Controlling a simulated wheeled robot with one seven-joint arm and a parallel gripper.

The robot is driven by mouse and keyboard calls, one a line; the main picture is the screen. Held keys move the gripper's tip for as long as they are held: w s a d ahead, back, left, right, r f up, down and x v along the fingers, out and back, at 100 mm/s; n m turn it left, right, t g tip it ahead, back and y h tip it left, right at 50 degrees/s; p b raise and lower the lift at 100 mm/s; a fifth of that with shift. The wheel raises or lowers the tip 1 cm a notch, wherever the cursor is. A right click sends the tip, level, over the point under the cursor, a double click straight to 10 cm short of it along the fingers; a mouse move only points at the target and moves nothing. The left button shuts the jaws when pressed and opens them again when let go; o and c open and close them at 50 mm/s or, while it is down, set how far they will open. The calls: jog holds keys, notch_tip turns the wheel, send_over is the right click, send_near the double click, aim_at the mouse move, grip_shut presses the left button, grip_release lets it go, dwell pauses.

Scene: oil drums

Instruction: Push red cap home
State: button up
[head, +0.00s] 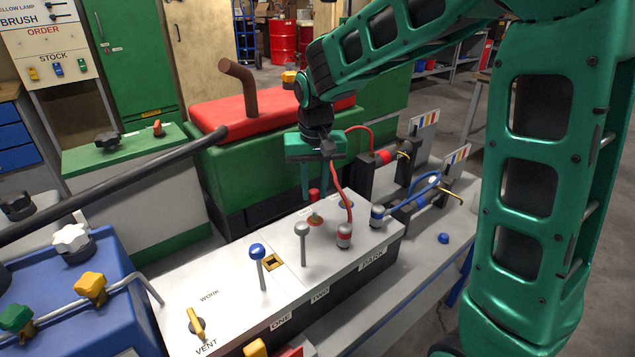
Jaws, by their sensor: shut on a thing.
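My gripper (319,194) points down over the far end of the white-topped box (225,277). Its fingers are shut on a small red cap (314,194), which shows at the fingertips. The cap stands over a red-ringed port (315,219) in the box top. I cannot tell from this angle how far the cap is seated in the port. The fingers hide part of the cap.
A silver, red-banded coupling (344,236) with a red hose stands close by, right of the port. Two levers, blue-knobbed (257,251) and grey-knobbed (302,230), rise nearer. A blue-banded coupling (377,216) and blue cap (443,238) lie right.

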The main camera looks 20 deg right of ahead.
aim_at(315, 214)
jog(key=shift+f, duration=0.65)
jog(key=shift+s+f, duration=0.3)
jog(key=shift+f, duration=0.4)
jog(key=shift+f, duration=0.2)
jog(key=shift+f, duration=0.5)
jog(key=shift+f, duration=0.85)
dwell(1.0)
jog(key=o, duration=1.1)
